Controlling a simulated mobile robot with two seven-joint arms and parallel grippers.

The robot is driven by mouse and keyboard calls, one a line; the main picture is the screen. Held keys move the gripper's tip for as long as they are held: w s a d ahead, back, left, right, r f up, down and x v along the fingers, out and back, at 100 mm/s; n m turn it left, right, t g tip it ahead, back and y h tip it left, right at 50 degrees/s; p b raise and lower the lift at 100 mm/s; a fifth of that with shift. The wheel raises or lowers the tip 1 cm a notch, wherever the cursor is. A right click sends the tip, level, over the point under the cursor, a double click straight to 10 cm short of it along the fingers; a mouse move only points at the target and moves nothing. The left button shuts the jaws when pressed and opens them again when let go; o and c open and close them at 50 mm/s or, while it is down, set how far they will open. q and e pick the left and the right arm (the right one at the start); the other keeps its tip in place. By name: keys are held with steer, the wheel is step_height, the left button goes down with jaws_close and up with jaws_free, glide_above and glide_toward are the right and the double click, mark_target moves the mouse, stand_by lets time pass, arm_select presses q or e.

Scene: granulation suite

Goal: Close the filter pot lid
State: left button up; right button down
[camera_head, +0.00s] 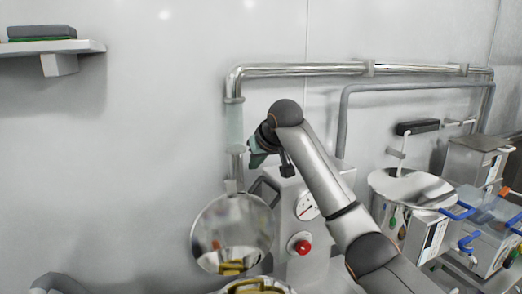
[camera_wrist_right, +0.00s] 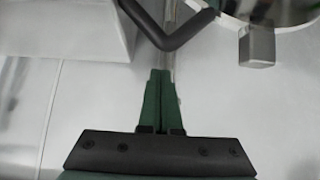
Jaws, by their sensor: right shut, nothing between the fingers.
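The filter pot lid is a round, shiny disc (camera_head: 225,225) standing open, tilted up near the wall. Below it, the pot's rim (camera_head: 258,288) shows at the bottom edge, with yellow parts; most of the pot is out of frame. A black bent handle (camera_head: 262,188) sits at the lid's upper right. My right gripper (camera_head: 254,158) is above the lid and handle, in front of the pipe. In the right wrist view its green fingers (camera_wrist_right: 164,75) are together and empty, pointing toward the black handle (camera_wrist_right: 178,38); the lid's edge (camera_wrist_right: 280,14) shows at top right. My left gripper is out of view.
A white box with a gauge (camera_head: 307,206) and a red button (camera_head: 301,246) stands right of the lid. A steel pipe (camera_head: 300,70) runs along the wall. A round steel vessel (camera_head: 410,187) and boxes with blue handles stand further right.

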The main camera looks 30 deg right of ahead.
steer(key=shift+s+a+f, duration=0.15)
steer(key=shift+s, duration=1.9)
